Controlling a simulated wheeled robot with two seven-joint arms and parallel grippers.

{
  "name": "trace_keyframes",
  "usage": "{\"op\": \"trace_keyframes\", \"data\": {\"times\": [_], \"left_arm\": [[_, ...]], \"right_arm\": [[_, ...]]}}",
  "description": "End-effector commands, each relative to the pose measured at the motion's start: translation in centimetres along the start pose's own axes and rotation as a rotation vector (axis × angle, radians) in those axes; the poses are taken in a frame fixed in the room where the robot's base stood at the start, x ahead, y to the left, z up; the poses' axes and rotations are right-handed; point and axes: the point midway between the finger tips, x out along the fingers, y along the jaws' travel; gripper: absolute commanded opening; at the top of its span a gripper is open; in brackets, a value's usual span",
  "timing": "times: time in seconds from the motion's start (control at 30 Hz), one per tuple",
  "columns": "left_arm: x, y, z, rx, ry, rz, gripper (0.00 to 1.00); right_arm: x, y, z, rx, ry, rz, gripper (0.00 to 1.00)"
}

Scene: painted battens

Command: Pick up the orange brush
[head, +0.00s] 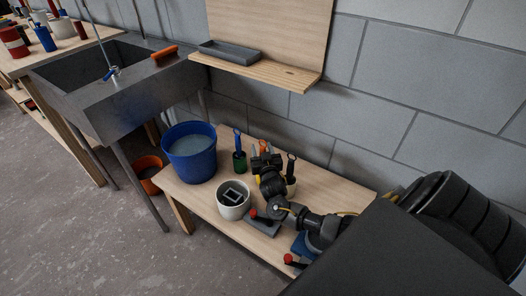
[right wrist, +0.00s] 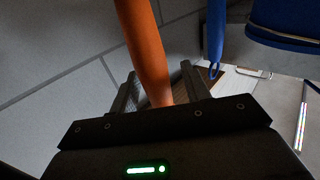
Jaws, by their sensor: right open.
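An orange handle (right wrist: 147,50), which I take to be the orange brush, runs down between the two fingers of my right gripper (right wrist: 160,88) in the right wrist view. The fingers are apart, one on each side of it; I cannot tell whether either touches. In the head view, a small orange tip (head: 263,145) shows beside my right gripper (head: 265,162), above the low wooden bench. The brush's lower end is hidden by the gripper. Another orange object (head: 165,52), block-shaped, lies on the sink's rim. My left gripper is not in view.
On the bench (head: 187,189) stand a blue bucket (head: 190,153), a blue-handled brush (head: 238,141) in a green jar, a white pot (head: 233,207) and a black-handled tool (head: 291,168). A grey block wall (head: 430,75) is close behind. A shelf (head: 258,73) juts out above.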

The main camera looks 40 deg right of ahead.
Motion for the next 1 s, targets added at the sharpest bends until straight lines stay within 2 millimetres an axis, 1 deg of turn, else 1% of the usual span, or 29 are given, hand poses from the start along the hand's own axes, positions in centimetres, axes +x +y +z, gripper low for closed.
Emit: {"op": "trace_keyframes", "data": {"times": [0.1,0.27,0.3,0.6,0.67,0.87,1.0], "left_arm": [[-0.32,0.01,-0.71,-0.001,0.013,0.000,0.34],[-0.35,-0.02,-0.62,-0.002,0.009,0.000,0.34],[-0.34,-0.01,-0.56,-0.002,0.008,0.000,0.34],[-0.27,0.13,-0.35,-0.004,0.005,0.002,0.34],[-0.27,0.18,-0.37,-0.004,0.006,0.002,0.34],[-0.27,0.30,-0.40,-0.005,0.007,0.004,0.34],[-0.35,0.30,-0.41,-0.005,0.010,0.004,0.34]], "right_arm": [[0.55,0.00,0.04,-0.001,-0.001,-0.001,0.47],[0.57,-0.01,0.03,0.000,-0.001,-0.001,0.47],[0.56,-0.01,0.03,0.000,-0.001,-0.001,0.46],[0.54,0.00,0.03,0.000,-0.001,0.000,0.06],[0.54,0.00,0.03,0.000,-0.001,0.000,0.00],[0.55,0.01,-0.02,0.000,-0.001,0.000,0.00],[0.55,0.01,-0.46,0.001,-0.001,0.000,0.00]]}}
